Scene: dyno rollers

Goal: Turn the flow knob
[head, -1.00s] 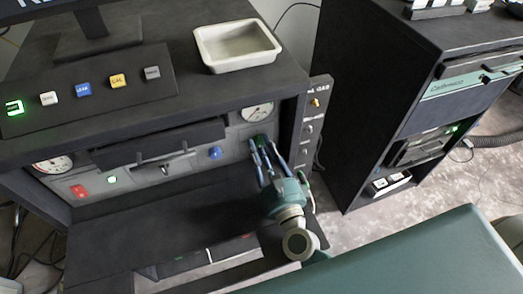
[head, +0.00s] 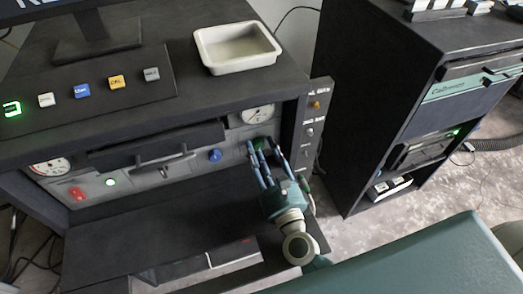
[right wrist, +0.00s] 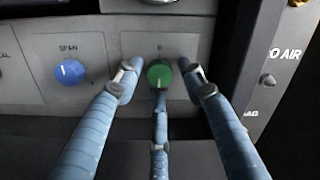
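A round green knob (right wrist: 159,76) sits on the grey front panel in the right wrist view; its label above is mostly hidden or unreadable. It shows small in the head view (head: 257,143), partly behind my fingers. My right gripper (right wrist: 159,80) has its blue fingers around the knob: one on the left, one on the right, one below. The side fingertips look apart from the knob, with gaps; whether the lower finger touches it I cannot tell. In the head view my right gripper (head: 264,148) points at the panel. My left gripper is not in view.
A blue SPAN knob (right wrist: 70,72) is left of the green knob. The side panel (head: 310,130) with small knobs stands close on the right. A dark shelf (head: 160,225) juts out below. A white tray (head: 237,62) stands on top.

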